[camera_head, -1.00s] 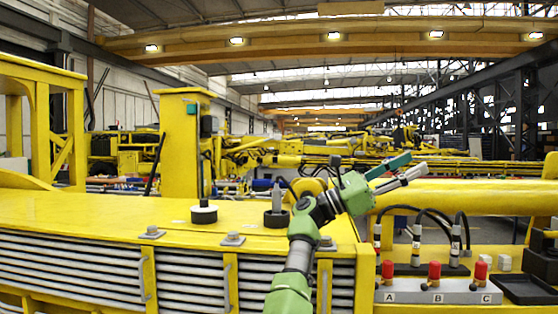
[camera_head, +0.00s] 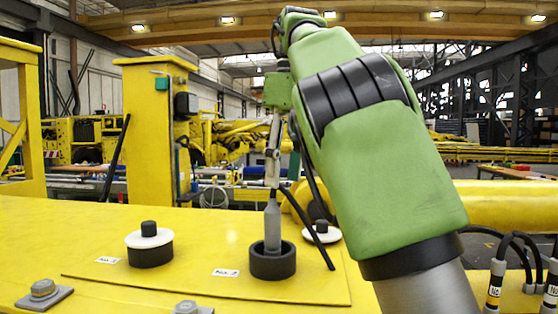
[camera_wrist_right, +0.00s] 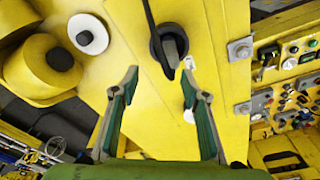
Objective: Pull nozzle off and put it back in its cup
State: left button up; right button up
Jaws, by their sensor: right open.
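A grey nozzle (camera_head: 272,222) stands upright in a black cup (camera_head: 272,265) beside the label No. 2 in the head view. In the right wrist view the nozzle (camera_wrist_right: 172,47) shows inside the dark cup (camera_wrist_right: 158,52), beyond the fingertips. My right gripper (camera_head: 273,178) hangs just above the nozzle, pointing down. In the wrist view the right gripper (camera_wrist_right: 160,84) has its fingers spread with nothing between them. Whether a fingertip touches the nozzle top, I cannot tell. My left gripper is not in view.
A black cup with a white disc (camera_head: 149,240) stands left at label No. 1. Another white disc (camera_head: 324,236) is partly behind my right arm. A thin black hose (camera_head: 308,232) slants beside the nozzle cup. Bolts (camera_head: 43,289) sit near the front edge.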

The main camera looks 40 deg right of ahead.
aim_at(273, 232)
jog(key=shift+s+a+f, duration=0.15)
jog(key=shift+a+f, duration=0.45)
jog(key=shift+a, duration=0.2)
jog(key=shift+f, duration=0.55)
jog(key=shift+a+f, duration=0.1)
jog(key=shift+f, duration=0.3)
jog(key=f, duration=0.3)
jog(key=w+f, duration=0.1)
jog(key=f, duration=0.3)
jog(key=shift+w+a+f, duration=0.1)
jog(key=shift+w+f, duration=0.1)
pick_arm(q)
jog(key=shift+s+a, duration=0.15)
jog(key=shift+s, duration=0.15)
pick_arm(e)
jog(key=shift+f, duration=0.8)
